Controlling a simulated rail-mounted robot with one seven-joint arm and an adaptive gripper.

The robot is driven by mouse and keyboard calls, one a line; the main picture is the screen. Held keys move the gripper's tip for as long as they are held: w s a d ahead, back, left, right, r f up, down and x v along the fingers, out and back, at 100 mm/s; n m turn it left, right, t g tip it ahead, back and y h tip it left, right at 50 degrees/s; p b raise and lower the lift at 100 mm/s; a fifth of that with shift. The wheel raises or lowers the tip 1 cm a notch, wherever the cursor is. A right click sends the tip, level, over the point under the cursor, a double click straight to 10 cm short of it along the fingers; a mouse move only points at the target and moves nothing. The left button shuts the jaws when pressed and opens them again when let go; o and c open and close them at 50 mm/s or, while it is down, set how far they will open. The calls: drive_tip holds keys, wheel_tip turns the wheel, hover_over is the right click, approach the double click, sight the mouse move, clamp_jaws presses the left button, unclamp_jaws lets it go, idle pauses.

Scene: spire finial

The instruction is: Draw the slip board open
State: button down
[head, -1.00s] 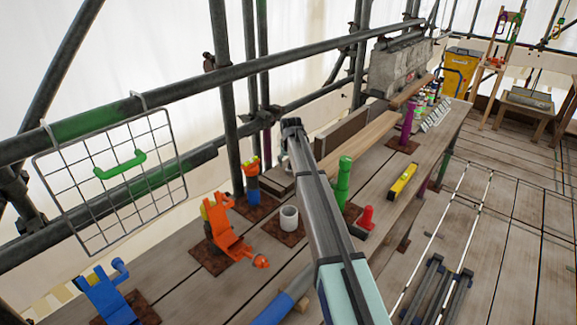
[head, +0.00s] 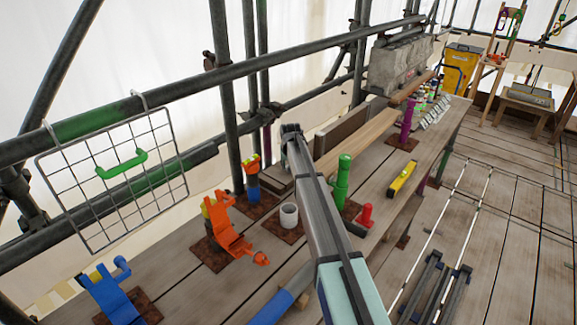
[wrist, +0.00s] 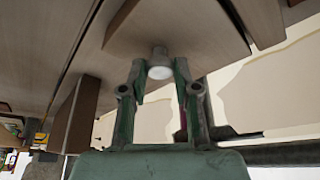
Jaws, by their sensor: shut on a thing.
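In the wrist view, a pale round-ended knob (wrist: 160,68) stands out from a flat wooden board (wrist: 185,28), which I take to be the slip board. My gripper (wrist: 161,76) has its two dark green fingers on either side of the knob and is shut on it. In the head view, my arm reaches over the bench to the stacked boards by the scaffold pole. My fingertips and the knob are hidden there behind the arm's end. I cannot tell how far the board is drawn out.
A wire rack (head: 115,180) hangs at left from the scaffold rail (head: 180,91). The floor at right has some clear planks.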

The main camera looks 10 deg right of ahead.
drive_tip(key=w+d+b, duration=0.1)
drive_tip(key=w+d, duration=0.1)
drive_tip(key=shift+w+d, duration=0.25)
drive_tip(key=shift+d, duration=0.1)
drive_tip(key=c, duration=0.9)
unclamp_jaws()
drive_tip(key=shift+o, duration=0.2)
drive_tip(key=shift+s, duration=0.1)
drive_tip(key=v, duration=1.2)
